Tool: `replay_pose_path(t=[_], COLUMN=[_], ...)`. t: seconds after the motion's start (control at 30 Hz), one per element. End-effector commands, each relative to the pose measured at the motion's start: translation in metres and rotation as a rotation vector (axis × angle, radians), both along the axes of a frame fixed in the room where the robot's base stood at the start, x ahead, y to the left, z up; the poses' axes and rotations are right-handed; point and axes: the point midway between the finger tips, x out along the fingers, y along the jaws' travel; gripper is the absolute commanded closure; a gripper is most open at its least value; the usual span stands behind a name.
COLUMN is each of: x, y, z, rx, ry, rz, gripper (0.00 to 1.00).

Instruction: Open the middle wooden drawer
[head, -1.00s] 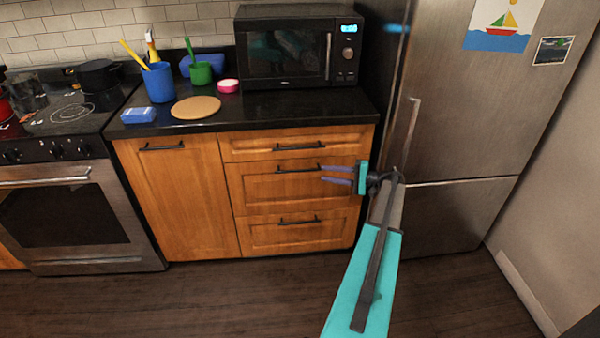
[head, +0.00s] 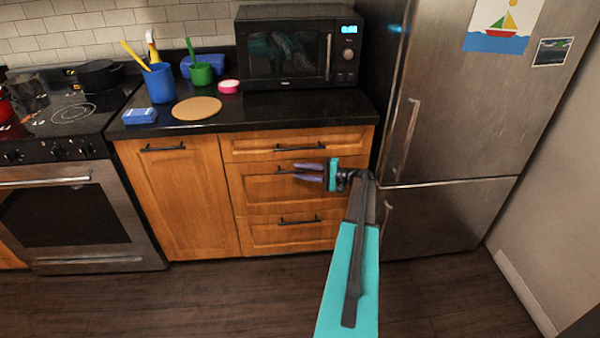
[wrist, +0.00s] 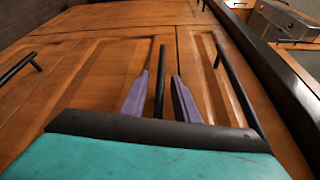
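The middle wooden drawer (head: 262,195) is closed, its front in line with the drawers above and below. Its dark bar handle (wrist: 160,80) shows in the wrist view between the two purple fingers of my gripper (wrist: 160,75). In the head view my gripper (head: 297,171) is in front of this drawer and hides much of the handle. The fingers are apart, one on each side of the bar, with a visible gap to it. I cannot tell how far the tips are from the drawer front.
The top drawer handle (head: 299,147) and bottom drawer handle (head: 299,220) are close above and below my gripper. The black counter (head: 270,107) overhangs the drawers. The fridge (head: 440,220) stands close on the right. The floor (head: 220,295) in front is clear.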

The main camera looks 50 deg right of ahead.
Motion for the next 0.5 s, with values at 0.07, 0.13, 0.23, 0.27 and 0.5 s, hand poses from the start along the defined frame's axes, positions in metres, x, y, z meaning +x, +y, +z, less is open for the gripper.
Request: replay_pose_path(t=[0.07,0.13,0.23,0.27,0.5], x=[0.0017,0.0020,0.0018,0.0018,0.0016], y=[0.0010,0.0011,0.0010,0.0010,0.0008], z=[-0.0001,-0.0003,-0.0003,-0.0003,-0.0002], rx=[0.000,0.000,0.000,0.000,0.000], ry=[0.000,0.000,0.000,0.000,0.000], rz=[0.000,0.000,0.000,0.000,0.000], gripper=[0.72,0.72,0.72,0.72,1.00])
